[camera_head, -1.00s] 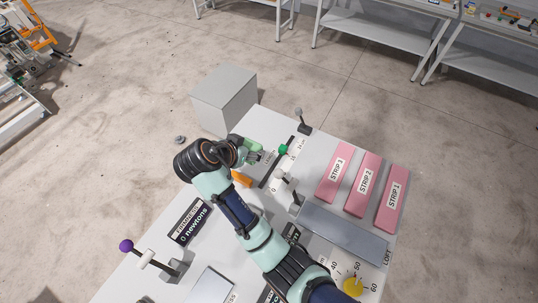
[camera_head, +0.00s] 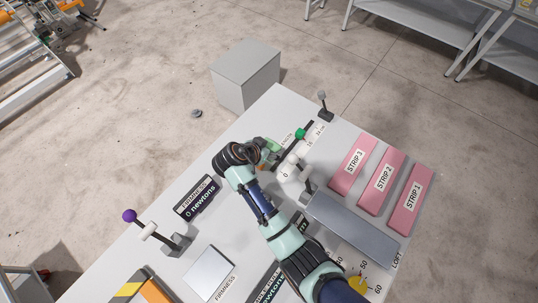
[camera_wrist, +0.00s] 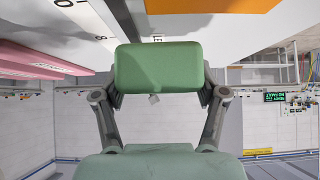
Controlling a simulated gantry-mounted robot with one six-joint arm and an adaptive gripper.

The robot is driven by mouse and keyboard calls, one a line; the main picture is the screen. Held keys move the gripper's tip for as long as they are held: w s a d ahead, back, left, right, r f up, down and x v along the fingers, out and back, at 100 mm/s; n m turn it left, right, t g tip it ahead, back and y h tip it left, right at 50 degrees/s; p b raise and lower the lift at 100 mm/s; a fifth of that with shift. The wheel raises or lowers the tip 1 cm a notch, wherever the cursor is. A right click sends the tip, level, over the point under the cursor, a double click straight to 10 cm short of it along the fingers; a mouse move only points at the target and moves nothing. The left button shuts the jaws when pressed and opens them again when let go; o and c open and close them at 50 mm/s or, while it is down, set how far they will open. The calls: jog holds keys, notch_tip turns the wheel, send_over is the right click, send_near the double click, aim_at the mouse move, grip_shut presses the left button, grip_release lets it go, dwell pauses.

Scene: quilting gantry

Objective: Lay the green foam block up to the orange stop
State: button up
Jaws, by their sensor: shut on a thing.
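The green foam block (camera_wrist: 158,68) is between the two fingers of my gripper (camera_wrist: 160,92) in the wrist view. My gripper is shut on it, with a finger at each end. In the head view the block (camera_head: 272,143) is a small pale green patch, mostly hidden by my wrist, near the length scale on the table. An orange surface (camera_wrist: 210,6), apparently the orange stop, shows at the top of the wrist view, beyond the block. In the head view my arm hides the stop. Whether the block touches it or the table, I cannot tell.
A dark green knob (camera_head: 300,133) sits on the length scale. A white lever (camera_head: 290,170) stands close right of my gripper. Pink strips (camera_head: 382,178) lie farther right. A purple-knobbed lever (camera_head: 130,215) and the firmness display (camera_head: 196,197) are at the left.

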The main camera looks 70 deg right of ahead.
jog(key=shift+f+b, duration=0.4)
jog(key=shift+f, duration=1.75)
jog(key=shift+f, duration=0.1)
jog(key=shift+f, duration=0.15)
jog(key=o, duration=0.7)
jog(key=shift+o, duration=0.2)
jog(key=shift+a+r, duration=0.15)
jog(key=shift+r, duration=0.35)
jog(key=p+v, duration=0.2)
jog(key=v, duration=0.9)
jog(key=shift+a, duration=0.25)
